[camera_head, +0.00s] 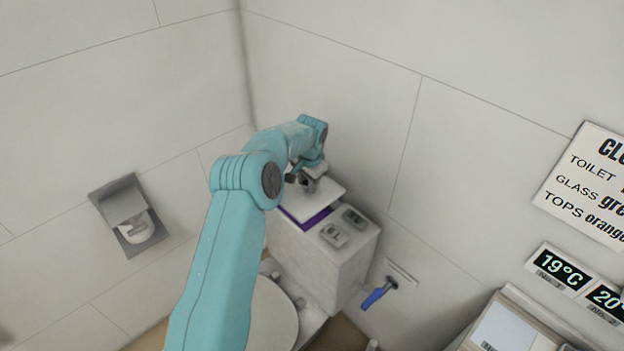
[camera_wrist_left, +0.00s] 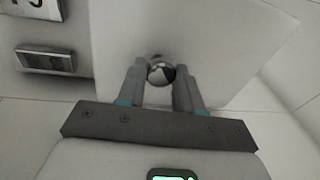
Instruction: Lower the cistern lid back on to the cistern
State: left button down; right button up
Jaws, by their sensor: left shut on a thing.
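The cistern (camera_head: 325,268) is a white box against the wall, behind the toilet. The white cistern lid (camera_head: 325,199) is over the left part of its top, with a purple strip (camera_head: 306,217) showing below the lid's front edge. I cannot tell whether the lid touches the cistern. My left gripper (camera_head: 308,184) is above the lid, shut on its round shiny knob (camera_wrist_left: 161,72). The lid also fills the middle of the left wrist view (camera_wrist_left: 215,35). My right gripper is not in view.
Two small grey devices (camera_head: 334,235) (camera_head: 354,217) sit on the cistern's top, right of the lid. A blue-handled lever (camera_head: 375,298) sticks out from the wall at right. The toilet seat (camera_head: 270,318) is below. A paper holder (camera_head: 128,215) is on the left wall.

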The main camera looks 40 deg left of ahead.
pick_arm(q)
jog(key=shift+s+d+r, duration=0.1)
jog(key=shift+d+r, duration=0.05)
jog(key=shift+r, duration=0.25)
jog(key=shift+w+a+f, duration=0.4)
jog(key=shift+w+f, duration=0.15)
jog(key=shift+f, duration=0.1)
jog(key=shift+s+d+r, duration=0.25)
jog(key=shift+s+r, duration=0.1)
jog(key=shift+s, duration=0.05)
jog(key=shift+b, duration=0.4)
jog(key=shift+w+a+f+b, duration=0.1)
jog(key=shift+f+b, duration=0.05)
jog(key=shift+f, duration=0.25)
jog(key=shift+w+a+f+b, duration=0.1)
jog(key=shift+f+b, duration=0.05)
jog(key=shift+f, duration=0.2)
jog(key=shift+s+f, duration=0.1)
jog(key=shift+f, duration=0.05)
jog(key=shift+d+f+b, duration=0.2)
jog(key=shift+b, duration=0.15)
jog(key=shift+a+f, duration=0.1)
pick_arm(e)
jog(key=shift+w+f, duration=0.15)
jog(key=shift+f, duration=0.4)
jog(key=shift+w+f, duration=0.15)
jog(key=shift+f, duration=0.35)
